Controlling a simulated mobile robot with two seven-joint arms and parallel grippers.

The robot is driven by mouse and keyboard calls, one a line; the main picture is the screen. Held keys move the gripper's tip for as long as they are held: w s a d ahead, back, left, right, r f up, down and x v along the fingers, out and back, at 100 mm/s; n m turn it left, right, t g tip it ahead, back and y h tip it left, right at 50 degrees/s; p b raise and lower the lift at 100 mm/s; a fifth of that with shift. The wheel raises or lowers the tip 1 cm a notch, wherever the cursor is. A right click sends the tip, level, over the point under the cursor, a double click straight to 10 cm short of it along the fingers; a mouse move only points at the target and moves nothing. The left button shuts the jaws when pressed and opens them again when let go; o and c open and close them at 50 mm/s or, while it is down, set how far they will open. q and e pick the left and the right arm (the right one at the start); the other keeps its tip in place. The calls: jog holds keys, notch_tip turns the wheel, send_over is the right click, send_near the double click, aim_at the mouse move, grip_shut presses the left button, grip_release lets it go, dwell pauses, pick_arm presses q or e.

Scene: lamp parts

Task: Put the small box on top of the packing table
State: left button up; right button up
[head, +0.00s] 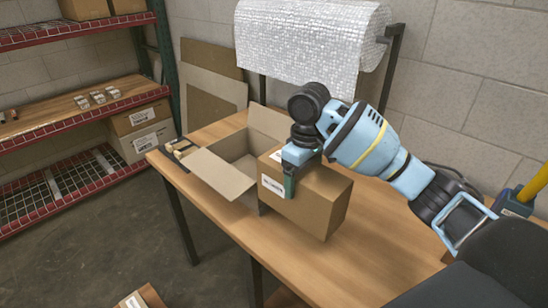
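A closed brown cardboard box (310,203) with a white label is at the packing table (350,268), in front of an open carton. I take it for the small box. It looks upright; I cannot tell whether its underside touches the tabletop. My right gripper (290,180) comes down over its top from the right. One dark green finger lies against its labelled front face. The other finger is hidden, so I cannot tell whether the gripper is shut on the box. My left gripper is not in view.
The open carton (225,175) stands at the back left of the tabletop, flaps spread. A roll of bubble wrap (310,45) hangs behind. The table's front right is clear. Red shelves (75,115) with boxes stand at left. Another box (140,298) shows low at the bottom edge.

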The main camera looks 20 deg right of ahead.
jog(key=shift+d+r, duration=0.2)
jog(key=shift+r, duration=0.05)
notch_tip(320, 180, down, 4)
jog(key=shift+s+r, duration=0.1)
jog(key=shift+f, duration=3.1)
jog(key=shift+f, duration=0.1)
jog(key=o, duration=1.5)
jog(key=shift+f, duration=0.1)
notch_tip(320, 180, up, 12)
jog(key=shift+r, duration=0.1)
